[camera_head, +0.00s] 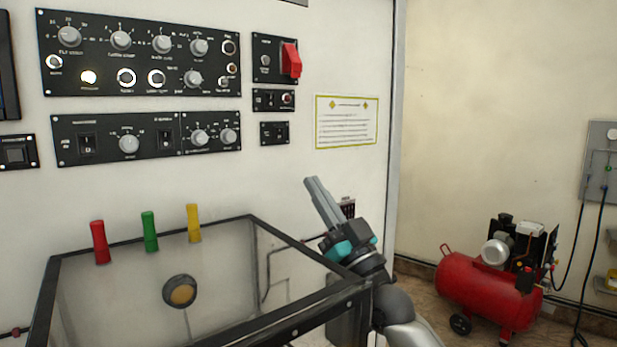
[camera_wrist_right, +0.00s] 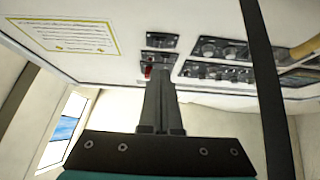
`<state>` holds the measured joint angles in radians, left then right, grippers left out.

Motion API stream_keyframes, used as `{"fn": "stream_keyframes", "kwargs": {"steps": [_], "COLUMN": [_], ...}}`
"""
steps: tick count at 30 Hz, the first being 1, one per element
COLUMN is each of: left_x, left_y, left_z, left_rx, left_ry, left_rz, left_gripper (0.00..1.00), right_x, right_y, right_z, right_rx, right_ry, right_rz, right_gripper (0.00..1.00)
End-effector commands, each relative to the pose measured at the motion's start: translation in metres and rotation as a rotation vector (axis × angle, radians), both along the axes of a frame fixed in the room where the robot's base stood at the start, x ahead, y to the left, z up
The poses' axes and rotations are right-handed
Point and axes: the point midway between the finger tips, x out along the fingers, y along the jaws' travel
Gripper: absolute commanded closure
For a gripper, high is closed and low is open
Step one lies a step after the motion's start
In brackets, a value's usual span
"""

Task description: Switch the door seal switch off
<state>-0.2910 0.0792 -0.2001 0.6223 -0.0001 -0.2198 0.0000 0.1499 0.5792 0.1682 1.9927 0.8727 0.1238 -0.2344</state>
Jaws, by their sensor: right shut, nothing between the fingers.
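The wall carries several black control panels; their labels are too small to read, so I cannot tell which switch is the door seal one. The lower wide panel (camera_head: 103,150) has rocker switches and knobs. A small panel (camera_head: 274,133) with a switch sits to its right. A panel with a small indicator (camera_head: 273,100) is above that, and over it a panel has a raised red cover (camera_head: 291,60). My right gripper (camera_head: 312,187) is shut and empty, pointing up, below and right of the small panels. Its fingers (camera_wrist_right: 160,90) also show in the right wrist view. My left gripper is out of view.
A glass-topped box with a dark frame (camera_head: 200,232) stands below the panels, with red (camera_head: 99,242), green (camera_head: 149,232) and yellow (camera_head: 193,223) handles along its back edge. A notice (camera_head: 346,121) is on the wall. A red compressor (camera_head: 480,290) stands at right.

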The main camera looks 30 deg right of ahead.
Motion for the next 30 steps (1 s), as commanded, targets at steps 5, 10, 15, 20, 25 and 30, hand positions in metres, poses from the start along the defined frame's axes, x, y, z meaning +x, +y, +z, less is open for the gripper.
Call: {"fn": "stream_keyframes", "kwargs": {"steps": [5, 10, 15, 20, 25, 30], "left_x": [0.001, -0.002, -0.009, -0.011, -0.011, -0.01], "left_y": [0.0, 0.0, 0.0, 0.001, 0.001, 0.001], "left_z": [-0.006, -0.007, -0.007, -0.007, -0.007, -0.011], "left_rx": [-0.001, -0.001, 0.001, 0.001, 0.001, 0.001], "left_ry": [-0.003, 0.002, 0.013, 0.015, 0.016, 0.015], "left_rz": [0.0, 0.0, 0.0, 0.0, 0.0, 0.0], "left_gripper": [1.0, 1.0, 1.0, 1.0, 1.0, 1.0], "right_x": [-0.01, -0.013, -0.013, -0.013, -0.012, 0.002], "right_y": [-0.001, -0.001, -0.001, -0.001, -0.001, -0.007], "right_z": [-0.013, -0.016, -0.015, -0.015, -0.016, -0.05], "right_rx": [0.0, 0.0, 0.0, 0.0, 0.0, 0.008], "right_ry": [0.0, -0.001, -0.001, -0.001, 0.0, 0.072], "right_rz": [0.0, 0.0, 0.0, 0.0, 0.0, -0.021], "right_gripper": [1.0, 1.0, 1.0, 1.0, 1.0, 1.0]}}
